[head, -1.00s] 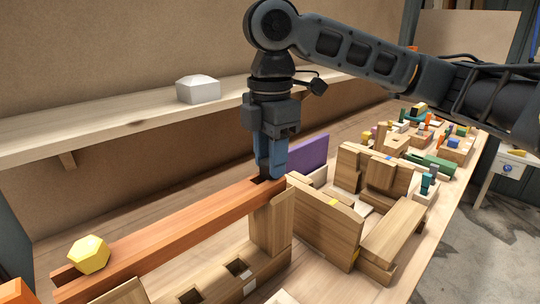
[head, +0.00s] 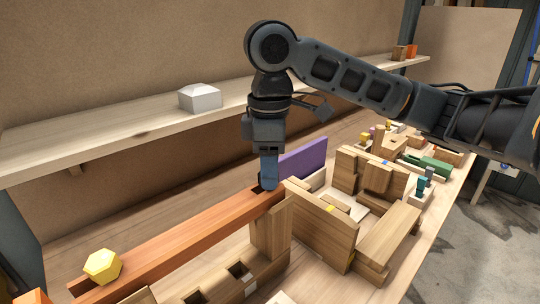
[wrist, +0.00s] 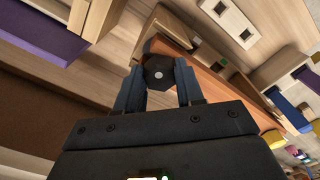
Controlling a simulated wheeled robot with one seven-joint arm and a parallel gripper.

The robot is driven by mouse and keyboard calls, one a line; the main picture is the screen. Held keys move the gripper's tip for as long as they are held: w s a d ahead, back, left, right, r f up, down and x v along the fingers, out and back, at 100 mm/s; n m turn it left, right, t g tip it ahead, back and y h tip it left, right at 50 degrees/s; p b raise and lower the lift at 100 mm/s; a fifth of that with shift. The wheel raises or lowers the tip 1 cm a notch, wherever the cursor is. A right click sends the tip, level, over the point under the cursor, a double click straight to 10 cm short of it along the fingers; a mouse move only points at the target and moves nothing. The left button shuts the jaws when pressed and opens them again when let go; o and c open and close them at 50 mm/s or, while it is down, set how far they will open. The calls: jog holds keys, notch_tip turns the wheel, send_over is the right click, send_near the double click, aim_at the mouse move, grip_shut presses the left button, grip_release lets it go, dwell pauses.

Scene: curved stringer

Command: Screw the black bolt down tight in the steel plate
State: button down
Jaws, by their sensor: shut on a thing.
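My gripper (head: 268,186) points straight down at the far end of a long reddish-brown wooden beam (head: 190,231). In the wrist view my gripper (wrist: 157,80) is shut on a dark, roughly hexagonal piece with a pale dot at its centre, which looks like the head of the black bolt (wrist: 158,72). The beam (wrist: 225,82) runs away from it there. The fingers hide the bolt in the head view. I cannot make out a steel plate, and how deep the bolt sits is hidden.
An upright wooden post (head: 268,225) stands under the beam end. A purple panel (head: 303,157) is just behind my gripper, and a wooden frame (head: 320,225) is close on the right. A yellow hexagonal piece (head: 103,266) lies by the beam's near end. A shelf (head: 120,136) runs behind.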

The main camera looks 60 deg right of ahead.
jog(key=shift+d+f+m, duration=0.1)
jog(key=shift+m, duration=0.4)
jog(key=c, duration=1.8)
grip_release()
jog(key=shift+r+m+p, duration=0.2)
jog(key=shift+m+p, duration=0.95)
jog(key=shift+m, duration=0.05)
jog(key=m+p, duration=0.2)
jog(key=m, duration=0.1)
jog(key=shift+w+f+m+b, duration=0.1)
jog(key=shift+f+m+b, duration=0.25)
jog(key=shift+m, duration=0.95)
jog(key=o, duration=1.2)
jog(key=shift+o, duration=0.2)
